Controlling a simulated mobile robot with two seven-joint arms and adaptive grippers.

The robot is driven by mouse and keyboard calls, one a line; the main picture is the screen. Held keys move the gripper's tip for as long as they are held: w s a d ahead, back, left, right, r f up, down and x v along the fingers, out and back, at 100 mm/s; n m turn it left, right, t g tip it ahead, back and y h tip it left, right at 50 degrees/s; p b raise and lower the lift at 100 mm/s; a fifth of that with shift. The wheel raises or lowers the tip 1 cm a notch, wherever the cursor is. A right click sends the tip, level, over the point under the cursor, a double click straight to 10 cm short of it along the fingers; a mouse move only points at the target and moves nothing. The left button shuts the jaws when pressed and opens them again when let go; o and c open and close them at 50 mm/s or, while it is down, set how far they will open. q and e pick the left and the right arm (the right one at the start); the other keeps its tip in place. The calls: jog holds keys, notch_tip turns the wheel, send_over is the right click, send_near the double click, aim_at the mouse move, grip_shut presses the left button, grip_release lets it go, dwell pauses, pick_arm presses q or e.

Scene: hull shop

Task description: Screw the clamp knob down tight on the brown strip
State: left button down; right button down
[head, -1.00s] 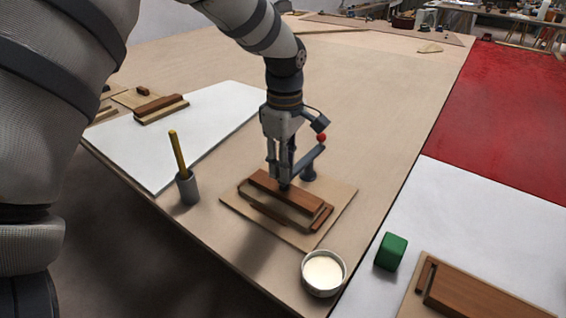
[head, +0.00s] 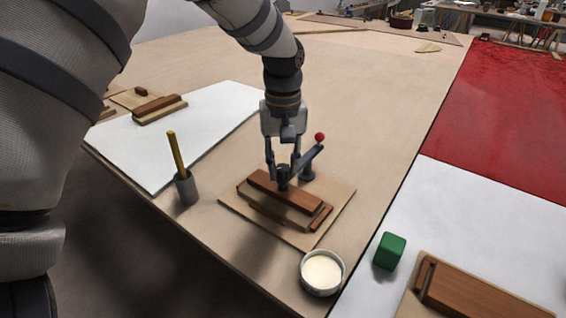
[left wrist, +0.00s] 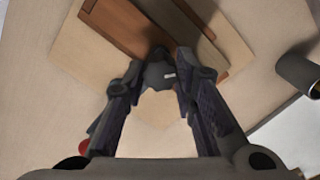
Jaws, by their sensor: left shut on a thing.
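The brown strip (head: 300,196) lies on a stepped wooden piece on a light square board (head: 338,205); it also shows in the left wrist view (left wrist: 118,22). The dark clamp knob (head: 283,184) sits over the strip's left half. In the left wrist view the knob (left wrist: 160,74), with a small white mark, is between the fingers. My left gripper (head: 282,171) points down and is shut on the knob. The clamp's grey arm (head: 308,157) rises to a red ball (head: 319,136) on the right. Whether the knob's foot touches the strip is hidden. My right gripper is not in view.
A white bowl of cream-coloured stuff (head: 322,272) stands in front of the board. A grey cup with a yellow stick (head: 187,188) stands to the left. A green block (head: 390,251) lies right. The table behind the board is clear.

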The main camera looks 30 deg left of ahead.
aim_at(283, 168)
pick_arm(q)
jog(key=m, duration=1.3)
jog(key=shift+s+f+m, duration=0.1)
jog(key=shift+m, duration=0.6)
jog(key=c, duration=1.3)
grip_release()
notch_tip(283, 168, up, 12)
